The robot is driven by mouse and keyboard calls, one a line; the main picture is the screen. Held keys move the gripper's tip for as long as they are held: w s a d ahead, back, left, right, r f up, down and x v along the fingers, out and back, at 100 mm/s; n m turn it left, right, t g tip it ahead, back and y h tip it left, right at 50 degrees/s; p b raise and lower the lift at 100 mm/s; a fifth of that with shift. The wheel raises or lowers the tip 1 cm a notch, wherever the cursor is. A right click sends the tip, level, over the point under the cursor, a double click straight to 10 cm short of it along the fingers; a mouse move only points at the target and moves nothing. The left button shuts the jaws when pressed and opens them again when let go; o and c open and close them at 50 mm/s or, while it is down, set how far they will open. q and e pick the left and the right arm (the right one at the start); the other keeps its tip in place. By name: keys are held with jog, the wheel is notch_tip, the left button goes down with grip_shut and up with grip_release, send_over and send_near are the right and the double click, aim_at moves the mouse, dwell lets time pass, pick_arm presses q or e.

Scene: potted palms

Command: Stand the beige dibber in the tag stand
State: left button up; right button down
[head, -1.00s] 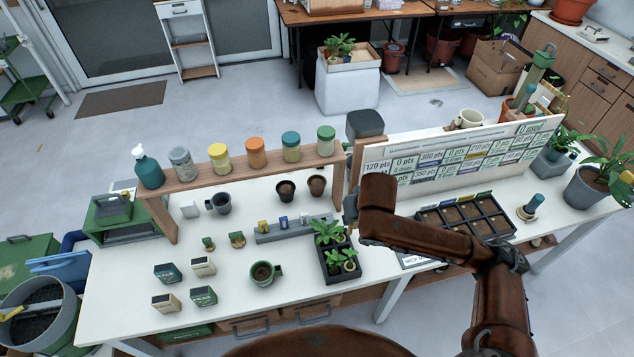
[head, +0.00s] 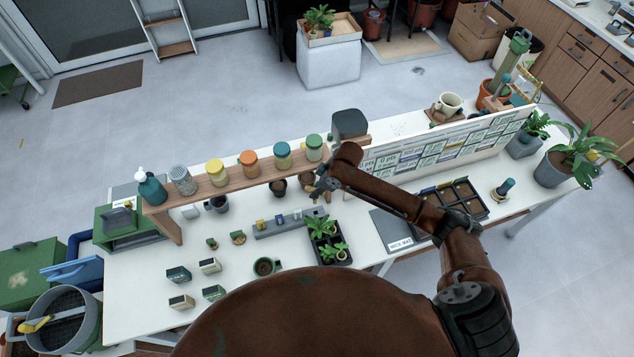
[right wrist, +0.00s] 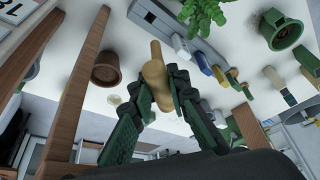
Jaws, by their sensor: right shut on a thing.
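The beige dibber (right wrist: 155,78) is between the fingers of my right gripper (right wrist: 158,92) in the right wrist view, its narrower end sticking out past them. In the head view my right gripper (head: 322,187) is above the table by the shelf's right end; I cannot make out the dibber there. The tag stand (head: 292,227) is a long grey block on the table with yellow, blue and white tags along it. In the right wrist view the tag stand (right wrist: 162,20) lies beyond the dibber, apart from it. My left gripper is not in view.
A wooden shelf (head: 225,185) with several jars stands behind the stand. Brown pots (head: 278,187) are under it. A label board (head: 440,150) is at right.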

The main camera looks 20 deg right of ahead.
jog(key=shift+f+n+p, duration=0.55)
jog(key=shift+n, duration=0.05)
jog(key=shift+f, duration=0.15)
jog(key=shift+d+p, duration=0.15)
jog(key=shift+p, duration=0.25)
pick_arm(q)
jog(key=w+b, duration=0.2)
jog(key=b, duration=0.1)
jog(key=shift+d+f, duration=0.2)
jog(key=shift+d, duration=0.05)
pick_arm(e)
notch_tip(320, 180, down, 6)
jog(key=shift+r, duration=0.15)
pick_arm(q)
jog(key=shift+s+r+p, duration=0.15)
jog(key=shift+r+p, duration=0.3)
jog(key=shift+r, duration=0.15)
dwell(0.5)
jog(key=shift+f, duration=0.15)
pick_arm(e)
jog(key=shift+f, duration=0.2)
